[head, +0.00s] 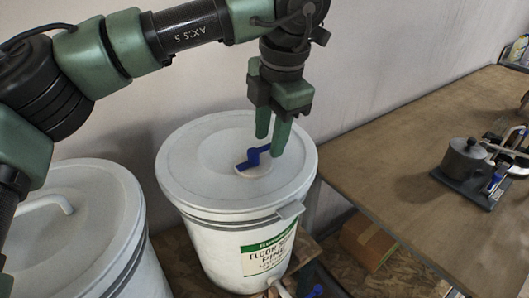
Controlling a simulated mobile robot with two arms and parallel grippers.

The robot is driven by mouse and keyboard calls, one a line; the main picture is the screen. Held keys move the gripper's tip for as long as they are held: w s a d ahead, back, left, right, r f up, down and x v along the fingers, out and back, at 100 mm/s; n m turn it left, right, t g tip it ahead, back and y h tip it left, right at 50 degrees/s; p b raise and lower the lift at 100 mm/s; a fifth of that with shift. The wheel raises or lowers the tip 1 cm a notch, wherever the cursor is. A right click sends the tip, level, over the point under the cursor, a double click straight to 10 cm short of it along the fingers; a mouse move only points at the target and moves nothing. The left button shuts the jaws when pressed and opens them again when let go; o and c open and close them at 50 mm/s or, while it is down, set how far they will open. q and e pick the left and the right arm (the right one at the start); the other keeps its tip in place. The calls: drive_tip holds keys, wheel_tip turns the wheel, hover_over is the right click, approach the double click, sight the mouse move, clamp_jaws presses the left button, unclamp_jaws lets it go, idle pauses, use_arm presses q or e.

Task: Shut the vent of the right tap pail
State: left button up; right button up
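The right tap pail (185,194) is a white drum with a round lid and a green-and-white label, in the middle of the head view. A blue vent lever (253,158) sits on a pale base on its lid. A small blue tap handle (315,291) shows low at the pail's front right. My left gripper (271,142) points down over the lid beside the blue lever, its green fingers apart with a gap between them. Whether a finger touches the lever I cannot tell. My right gripper is not in view.
Another white drum (92,235) with a white handle stands at the left. A cardboard box (367,242) lies beneath. A pale wall is close behind the pail.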

use_arm(q)
drive_tip(key=o, duration=0.4)
drive_tip(key=shift+r, duration=0.1)
drive_tip(key=shift+s+d+r+p, duration=0.1)
drive_tip(key=shift+s+r+p, duration=0.05)
drive_tip(key=shift+r+p, duration=0.8)
drive_tip(key=shift+s+d+r+p, duration=0.15)
drive_tip(key=shift+r+p, duration=0.4)
drive_tip(key=shift+r, duration=0.65)
drive_tip(key=shift+a, duration=0.1)
